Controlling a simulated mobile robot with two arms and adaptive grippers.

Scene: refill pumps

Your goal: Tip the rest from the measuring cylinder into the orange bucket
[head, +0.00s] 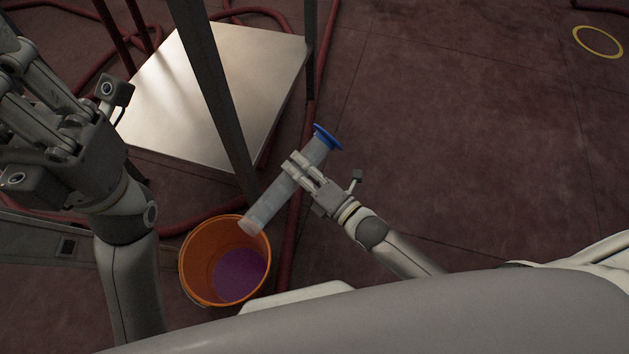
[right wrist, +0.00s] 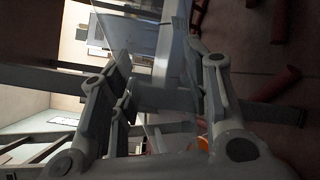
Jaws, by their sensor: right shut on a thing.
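The measuring cylinder (head: 264,207) is a clear tube with a blue foot, tilted in the head view with its open end low and to the left. My right gripper (head: 299,168) is shut on its middle. The cylinder's mouth is over the right part of the rim of the orange bucket (head: 190,265), which stands on the floor with purple liquid (head: 239,274) in its bottom. I cannot tell whether liquid is left in the cylinder. In the right wrist view the fingers (right wrist: 160,90) are on either side of the clear tube (right wrist: 172,45). My left gripper (head: 45,100) is at the upper left; its fingertips are unclear.
A pale metal platform (head: 215,90) stands behind the bucket, with a dark upright post (head: 222,110) in front of it. Red hoses (head: 297,210) run across the floor around it. The dark red floor at the right is clear apart from a yellow ring (head: 597,41).

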